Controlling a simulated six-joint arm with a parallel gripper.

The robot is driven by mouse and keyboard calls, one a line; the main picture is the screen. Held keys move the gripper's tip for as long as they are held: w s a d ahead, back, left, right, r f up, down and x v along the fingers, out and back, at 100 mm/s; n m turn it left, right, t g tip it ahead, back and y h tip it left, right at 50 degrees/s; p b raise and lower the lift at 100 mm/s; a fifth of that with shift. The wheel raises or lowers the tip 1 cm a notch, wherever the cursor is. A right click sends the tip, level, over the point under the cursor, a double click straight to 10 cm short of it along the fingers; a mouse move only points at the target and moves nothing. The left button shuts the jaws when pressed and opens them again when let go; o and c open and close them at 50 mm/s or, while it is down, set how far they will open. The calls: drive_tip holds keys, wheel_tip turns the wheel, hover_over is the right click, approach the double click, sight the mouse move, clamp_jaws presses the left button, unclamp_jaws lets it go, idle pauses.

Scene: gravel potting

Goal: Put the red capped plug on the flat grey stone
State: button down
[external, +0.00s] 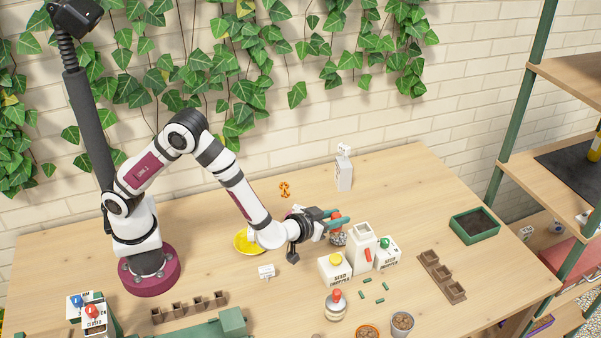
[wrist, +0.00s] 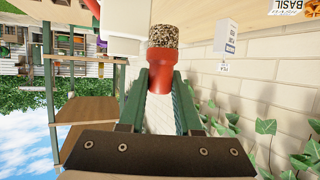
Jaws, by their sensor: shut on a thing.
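The red capped plug (wrist: 160,73) has a red cap and a speckled, gravel-like body. My gripper (external: 337,219) is shut on its red cap and holds it over the table, beside the white seed boxes. In the external view its speckled body (external: 339,239) hangs below the fingers. In the wrist view the green fingers (wrist: 159,85) close on either side of the cap. I cannot tell whether the body touches the table. I cannot make out the flat grey stone for certain in either view.
Close by stand a seed dropper (external: 335,271) with a yellow knob, a tall white box (external: 360,252) and a green-knobbed box (external: 386,257). A red-topped jar (external: 336,308) and small pot (external: 402,323) are at the front. Peat pots (external: 441,277) and a green tray (external: 474,237) are right.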

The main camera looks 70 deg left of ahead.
drive_tip(key=w+a+f, duration=0.1)
drive_tip(key=a+f, duration=0.1)
drive_tip(key=w+a+f, duration=0.2)
drive_tip(key=f, duration=0.1)
drive_tip(key=w+a+f, duration=0.2)
drive_tip(key=f, duration=0.1)
drive_tip(key=shift+w+a+f, duration=0.15)
drive_tip(key=shift+a, duration=0.2)
drive_tip(key=shift+f, duration=0.4)
drive_tip(key=shift+f, duration=0.15)
drive_tip(key=c, duration=0.6)
unclamp_jaws()
